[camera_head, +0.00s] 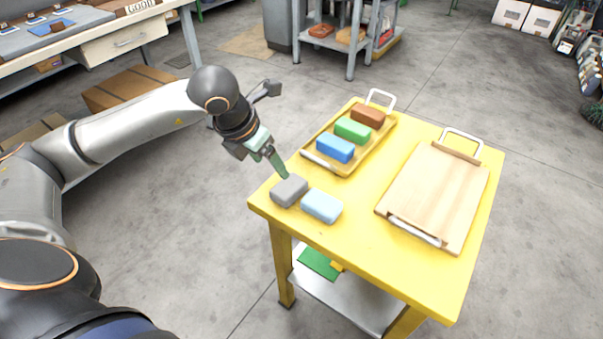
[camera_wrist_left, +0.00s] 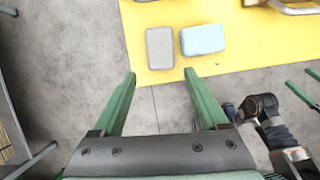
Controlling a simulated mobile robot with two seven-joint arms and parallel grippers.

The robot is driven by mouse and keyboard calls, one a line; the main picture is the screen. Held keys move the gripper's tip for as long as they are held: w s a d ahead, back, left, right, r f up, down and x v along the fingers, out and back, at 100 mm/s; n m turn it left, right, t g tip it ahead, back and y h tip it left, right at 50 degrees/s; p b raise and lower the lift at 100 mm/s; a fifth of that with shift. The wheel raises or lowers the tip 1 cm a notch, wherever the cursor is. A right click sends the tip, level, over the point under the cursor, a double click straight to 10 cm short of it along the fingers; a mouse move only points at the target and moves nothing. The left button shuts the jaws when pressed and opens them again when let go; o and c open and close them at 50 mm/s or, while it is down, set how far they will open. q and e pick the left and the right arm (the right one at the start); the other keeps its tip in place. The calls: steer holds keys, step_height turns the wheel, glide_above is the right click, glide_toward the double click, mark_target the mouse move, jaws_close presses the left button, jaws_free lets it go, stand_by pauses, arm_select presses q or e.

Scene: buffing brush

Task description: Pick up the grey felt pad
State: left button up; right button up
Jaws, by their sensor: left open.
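The grey felt pad (camera_head: 289,191) lies flat near the left corner of the yellow table. It also shows in the left wrist view (camera_wrist_left: 160,48), beyond the fingertips. My left gripper (camera_head: 281,170) is open and empty, with green fingers, just above and behind the pad in the head view. In the left wrist view the open fingers (camera_wrist_left: 160,76) point toward the pad, with a visible gap between them and it. No contact shows.
A light blue pad (camera_head: 322,206) lies close beside the grey one. A tray (camera_head: 318,162) with blue, green and brown blocks stands behind. A wooden board (camera_head: 436,190) with metal handles lies at the right. The yellow table (camera_head: 365,245) is clear at the front.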

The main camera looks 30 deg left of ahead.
arm_select(q)
glide_above(287, 187)
steer(key=s, duration=0.3)
steer(key=f, duration=0.3)
steer(key=f+b, duration=0.1)
steer(key=f, duration=0.1)
steer(key=shift+w+a+f, duration=0.15)
steer(key=shift+a+f, duration=0.15)
steer(key=x, duration=0.6)
steer(key=shift+w+d+f+b, duration=0.1)
steer(key=shift+w+f+b, duration=0.1)
steer(key=shift+b, duration=0.1)
steer(key=c, duration=1)
steer(key=shift+r, duration=0.1)
